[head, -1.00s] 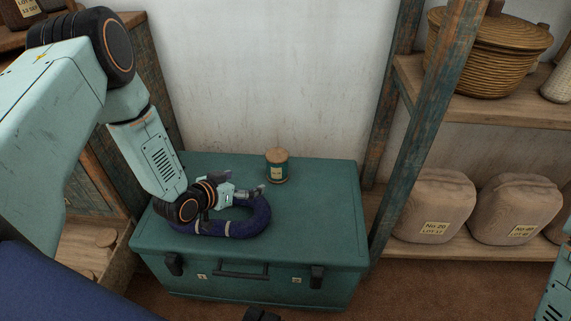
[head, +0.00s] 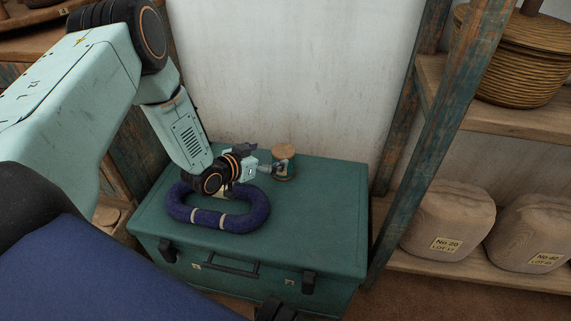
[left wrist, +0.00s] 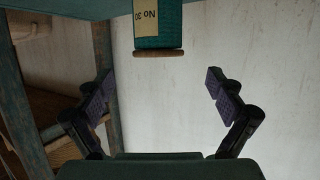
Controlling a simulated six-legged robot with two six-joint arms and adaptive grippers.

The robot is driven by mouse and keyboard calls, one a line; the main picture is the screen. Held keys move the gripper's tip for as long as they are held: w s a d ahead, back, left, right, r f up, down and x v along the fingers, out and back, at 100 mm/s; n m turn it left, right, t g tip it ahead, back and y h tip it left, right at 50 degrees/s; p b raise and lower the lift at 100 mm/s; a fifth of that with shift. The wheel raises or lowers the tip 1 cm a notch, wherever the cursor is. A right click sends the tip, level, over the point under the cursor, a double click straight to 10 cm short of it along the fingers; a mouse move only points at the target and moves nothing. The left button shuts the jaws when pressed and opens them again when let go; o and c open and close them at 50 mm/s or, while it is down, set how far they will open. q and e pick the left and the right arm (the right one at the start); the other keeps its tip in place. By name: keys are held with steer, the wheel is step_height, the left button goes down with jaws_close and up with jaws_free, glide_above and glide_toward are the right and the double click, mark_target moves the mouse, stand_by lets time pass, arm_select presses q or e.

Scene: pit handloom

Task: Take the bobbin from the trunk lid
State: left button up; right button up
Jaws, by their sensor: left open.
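The bobbin (head: 284,152) stands upright on the back part of the green trunk lid (head: 315,215). It has a wooden top and teal thread. In the left wrist view the bobbin (left wrist: 158,43) appears upside down at the top centre, with a pale "No 30" label. My left gripper (head: 270,168) is open and low over the lid, just left of the bobbin and partly covering it. In the left wrist view its two fingers (left wrist: 160,87) are spread wide, with empty space between them; the bobbin lies ahead of the fingertips.
A dark blue padded ring (head: 225,219) with pale ties lies on the lid, under and in front of my left wrist. A white wall (head: 280,75) stands behind the trunk. A wooden shelf post (head: 428,150) rises at right, beside labelled sacks (head: 447,219). The lid's right part is clear.

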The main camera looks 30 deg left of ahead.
mark_target(280, 152)
arm_select(q)
steer(key=b+x, duration=0.1)
steer(key=x, duration=0.1)
steer(key=b+x, duration=0.2)
steer(key=shift+w+d+f, duration=0.1)
steer(key=shift+w+f, duration=0.05)
steer(key=shift+f, duration=0.25)
steer(key=shift+w+d+f, duration=0.1)
steer(key=shift+w, duration=0.3)
steer(key=shift+c, duration=0.6)
steer(key=c, duration=1.2)
